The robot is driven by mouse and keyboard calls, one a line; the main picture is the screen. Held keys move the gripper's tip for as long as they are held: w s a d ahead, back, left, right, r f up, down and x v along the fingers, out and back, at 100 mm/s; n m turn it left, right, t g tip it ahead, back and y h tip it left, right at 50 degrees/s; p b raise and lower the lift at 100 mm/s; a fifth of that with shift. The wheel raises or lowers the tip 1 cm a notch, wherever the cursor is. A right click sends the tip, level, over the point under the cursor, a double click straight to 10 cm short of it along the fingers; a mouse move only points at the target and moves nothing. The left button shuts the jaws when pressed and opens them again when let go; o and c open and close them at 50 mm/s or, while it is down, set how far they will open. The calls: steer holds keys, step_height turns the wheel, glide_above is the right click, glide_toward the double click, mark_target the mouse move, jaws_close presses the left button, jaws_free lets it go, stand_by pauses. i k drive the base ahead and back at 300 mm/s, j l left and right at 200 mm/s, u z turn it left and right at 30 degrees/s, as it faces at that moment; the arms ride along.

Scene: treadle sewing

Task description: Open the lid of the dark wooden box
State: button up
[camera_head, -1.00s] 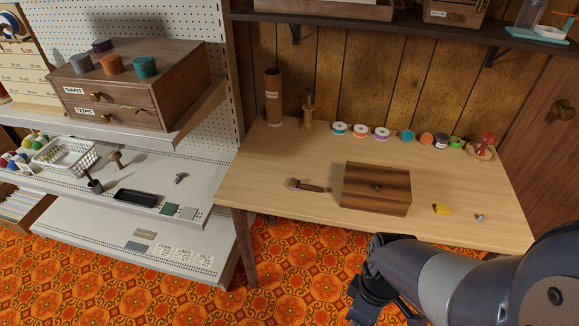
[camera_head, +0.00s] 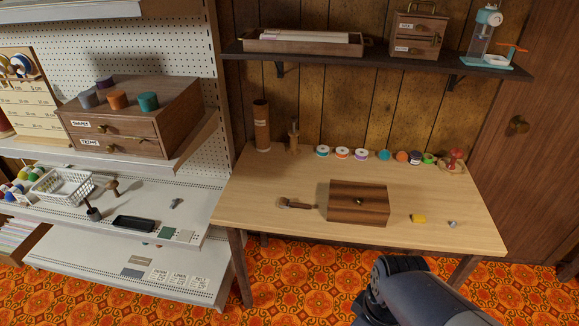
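The dark wooden box (camera_head: 358,204) sits on the light wooden table (camera_head: 262,215), near its front edge. Its lid looks shut, and a small round knob shows at the middle of its front upper part. My arm shows at the bottom right, below and in front of the table. My gripper is out of the picture or hidden at the bottom edge, apart from the box.
A wooden-handled tool (camera_head: 297,203) lies left of the box. Several spools line the table's back. A dark shelf (camera_head: 380,58) hangs above.

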mark_target(346, 194)
steer(key=k+l+u, duration=0.1)
steer(key=i+l+z, duration=0.15)
steer(key=i, duration=0.4)
steer(key=i+l+z, duration=0.2)
steer(key=i, duration=0.4)
steer(key=l, duration=0.1)
